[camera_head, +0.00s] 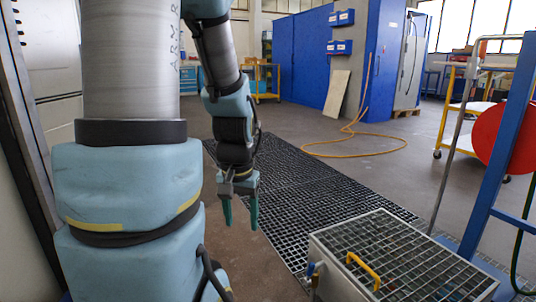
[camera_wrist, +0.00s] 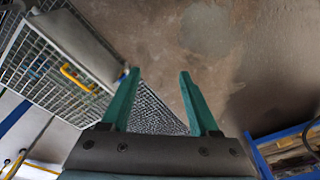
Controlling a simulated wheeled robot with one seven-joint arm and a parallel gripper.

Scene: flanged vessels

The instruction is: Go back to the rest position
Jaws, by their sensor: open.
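My gripper (camera_head: 240,212) hangs at the end of my folded arm, pointing down, left of centre in the head view. Its two green fingers are apart with nothing between them. In the wrist view my gripper (camera_wrist: 158,88) also shows open and empty, with bare floor and some grating beyond the fingertips. In the head view my large blue and grey arm links fill the left side.
A grating-topped metal box (camera_head: 400,255) with a yellow handle (camera_head: 363,270) stands at the lower right. Floor grating (camera_head: 310,195) runs past it. A yellow hose (camera_head: 350,152) lies on open floor. A blue frame (camera_head: 497,150) with a red disc (camera_head: 508,137) is at right.

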